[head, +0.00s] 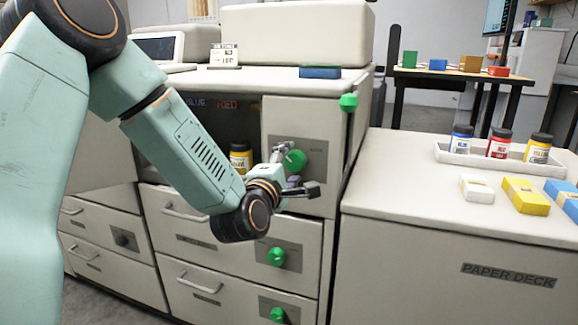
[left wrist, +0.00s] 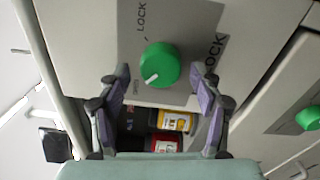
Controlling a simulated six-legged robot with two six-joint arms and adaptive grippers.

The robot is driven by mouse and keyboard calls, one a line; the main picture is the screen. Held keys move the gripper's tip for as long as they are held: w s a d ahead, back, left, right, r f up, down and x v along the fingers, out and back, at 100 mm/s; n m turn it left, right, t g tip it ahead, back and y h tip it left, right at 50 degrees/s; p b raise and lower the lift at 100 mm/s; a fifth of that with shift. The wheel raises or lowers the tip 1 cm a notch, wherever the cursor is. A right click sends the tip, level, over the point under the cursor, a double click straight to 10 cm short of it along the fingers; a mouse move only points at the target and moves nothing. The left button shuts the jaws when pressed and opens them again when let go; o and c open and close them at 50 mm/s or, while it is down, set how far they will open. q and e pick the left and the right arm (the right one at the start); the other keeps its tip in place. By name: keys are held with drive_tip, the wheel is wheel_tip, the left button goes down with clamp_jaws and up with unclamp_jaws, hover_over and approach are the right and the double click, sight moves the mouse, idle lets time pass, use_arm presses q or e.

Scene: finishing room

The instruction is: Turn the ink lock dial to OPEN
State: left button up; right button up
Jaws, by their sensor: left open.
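The ink lock dial is a round green knob (head: 295,160) on a grey plate on the cabinet front. In the left wrist view the dial (left wrist: 160,63) has a white pointer mark aimed down-left, toward a small label that looks like OPEN. The word LOCK stands above it at the upper left. My left gripper (head: 300,172) is open in front of the dial. In the left wrist view its two fingers stand left and right of the dial, with gaps on both sides, holding nothing. My right gripper is out of view.
Ink bottles stand in the open bay (head: 240,158) beside the plate. Other green knobs are on the drawers below (head: 277,257) and at the cabinet's upper edge (head: 348,102). The paper deck (head: 440,225) at right carries a bottle tray (head: 480,158) and colored blocks.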

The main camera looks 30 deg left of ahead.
use_arm(q)
drive_tip(key=shift+s, duration=0.1)
drive_tip(key=v, duration=0.7)
drive_tip(key=shift+s+d, duration=0.1)
drive_tip(key=shift+s, duration=0.05)
idle(0.4)
drive_tip(key=s+d+f+m+g+h+p, duration=0.1)
drive_tip(key=s+d+f+m+g, duration=0.2)
drive_tip(key=f+m, duration=0.25)
drive_tip(key=s+d+f+m+g+h+p, duration=0.1)
drive_tip(key=s+d+f+m+g+h, duration=0.15)
drive_tip(key=f+m, duration=0.35)
drive_tip(key=s+d+f+m+g+h+p, duration=0.1)
drive_tip(key=s+d+f+m+g, duration=0.15)
drive_tip(key=f+m+g, duration=0.4)
drive_tip(key=s+d+f+m+g+p, duration=0.2)
drive_tip(key=s+f, duration=0.5)
drive_tip(key=s, duration=0.5)
drive_tip(key=s+d+f+m+g+p, duration=0.1)
drive_tip(key=s+f+m+g+p, duration=0.1)
drive_tip(key=s+f, duration=0.5)
drive_tip(key=s+g, duration=0.1)
drive_tip(key=s, duration=0.4)
drive_tip(key=shift+d+g, duration=0.3)
drive_tip(key=shift+d, duration=0.05)
